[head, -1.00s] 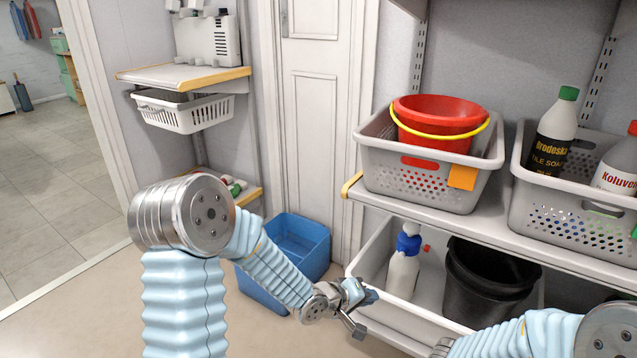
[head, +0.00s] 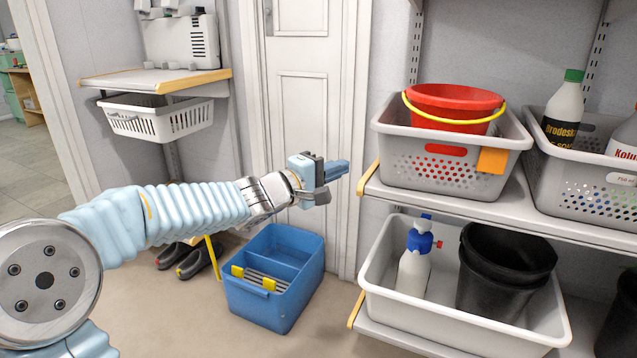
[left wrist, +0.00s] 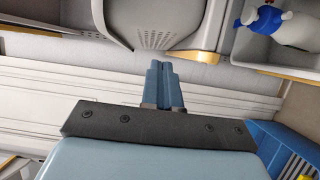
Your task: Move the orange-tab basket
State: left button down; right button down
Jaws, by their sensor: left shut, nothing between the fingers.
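The orange-tab basket (head: 447,173) is a light grey perforated basket on the upper right shelf. Its orange tab (head: 492,160) hangs on the front, near the right corner. A red bucket (head: 455,103) with a yellow handle sits inside it. My left gripper (head: 337,169) is shut and empty, left of the basket and apart from it, at about the height of the shelf's end. In the left wrist view the shut blue fingers (left wrist: 164,85) point toward a grey perforated basket (left wrist: 150,22) at the top. My right gripper is out of view.
The shelf has a yellow end edge (head: 368,179). A second grey basket (head: 580,182) with bottles stands to the right. Below is a white tub (head: 448,322) with a spray bottle and black buckets. A blue caddy (head: 262,305) stands on the floor.

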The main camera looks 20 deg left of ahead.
aim_at(381, 164)
pick_arm(q)
jog(key=w+d+b, duration=0.1)
jog(key=d, duration=0.1)
jog(key=w+d+b, duration=0.1)
jog(key=w+d, duration=0.1)
jog(key=shift+w+d, duration=0.15)
jog(key=shift+d, duration=0.2)
jog(key=shift+d, duration=0.1)
jog(key=shift+w+d, duration=0.2)
jog(key=shift+d, duration=0.3)
jog(key=shift+w+d, duration=0.15)
jog(key=shift+d, duration=0.3)
